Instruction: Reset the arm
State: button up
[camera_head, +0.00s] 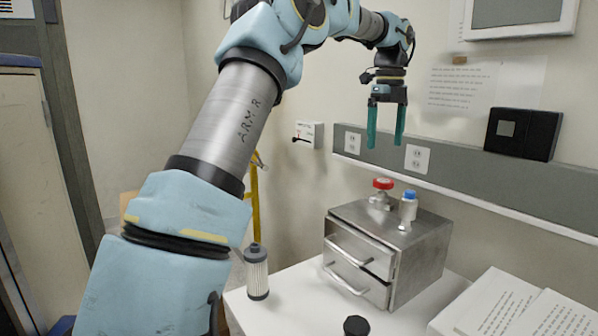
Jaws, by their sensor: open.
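My gripper (385,137) hangs from my raised arm near the top centre right, with its two teal fingers pointing down. The fingers are apart and nothing is between them. It is above the metal box with drawers (421,262), well clear of it and of the table. My blue and grey arm fills the left and upper middle of the view and hides part of the room behind it.
The box stands on a white table (300,310) and carries a red-topped valve (382,185) and a blue-capped fitting (408,206). A filter cartridge (257,272), a black cap (356,326) and papers (505,305) are around it. A wall rail (460,172) runs behind.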

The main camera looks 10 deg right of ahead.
jog(key=s+a+f+n+t, duration=0.1)
jog(key=a+f+n, duration=0.5)
jog(key=a+n, duration=0.3)
jog(key=s+a+f+n, duration=0.2)
jog(key=a+f+n, duration=0.45)
jog(key=a, duration=0.55)
jog(key=s+a+f+n+b, duration=0.3)
jog(key=s+a+f+n, duration=0.8)
jog(key=s+a+n, duration=0.3)
jog(key=shift+s+a+f+n+t, duration=0.2)
jog(key=shift+a+f+n+t, duration=0.15)
jog(key=shift+a+n, duration=0.3)
